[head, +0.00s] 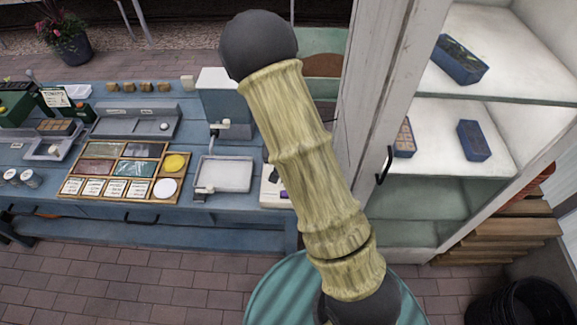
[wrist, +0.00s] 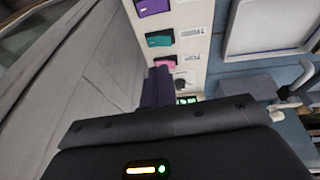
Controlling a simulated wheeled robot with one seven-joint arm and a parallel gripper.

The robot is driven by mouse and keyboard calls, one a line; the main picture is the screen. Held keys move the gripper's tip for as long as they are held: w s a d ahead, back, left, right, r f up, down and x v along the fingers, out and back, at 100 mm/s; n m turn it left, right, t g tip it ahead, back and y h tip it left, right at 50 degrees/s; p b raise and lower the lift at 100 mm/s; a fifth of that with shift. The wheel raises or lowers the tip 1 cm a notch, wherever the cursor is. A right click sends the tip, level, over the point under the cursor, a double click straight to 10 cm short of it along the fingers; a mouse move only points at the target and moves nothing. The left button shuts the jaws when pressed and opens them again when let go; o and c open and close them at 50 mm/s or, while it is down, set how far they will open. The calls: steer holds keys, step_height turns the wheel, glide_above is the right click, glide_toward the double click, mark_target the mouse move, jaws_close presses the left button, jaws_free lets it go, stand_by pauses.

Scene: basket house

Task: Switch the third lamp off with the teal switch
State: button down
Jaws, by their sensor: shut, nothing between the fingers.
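The teal switch (wrist: 160,39) sits on a pale switch panel (wrist: 190,15) in the wrist view, between a purple switch (wrist: 152,7) and a pink switch (wrist: 165,62). Small printed labels stand beside the switches. My gripper (wrist: 158,72) is shut and empty, its dark fingertips at the lower left edge of the pink switch in the picture, apart from the teal one. Whether the tips touch the panel I cannot tell. In the head view my arm hides the gripper and most of the panel (head: 270,193). I cannot make out the third lamp.
A blue workbench (head: 230,223) carries a white tray (head: 225,174), also in the wrist view (wrist: 270,25), and a wooden divided box (head: 120,170). A white cabinet with shelves (head: 455,150) stands to the right. A small green-lit part (wrist: 187,100) shows beyond my gripper housing.

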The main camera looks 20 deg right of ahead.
steer(key=shift+p+v, duration=0.4)
steer(key=shift+v, duration=2.3)
steer(key=s+r+n+y, duration=0.2)
steer(key=s+r+n, duration=0.1)
steer(key=s+r, duration=1)
steer(key=shift+s+d+n, duration=0.3)
steer(key=shift+s+d, duration=0.05)
steer(key=shift+s, duration=0.3)
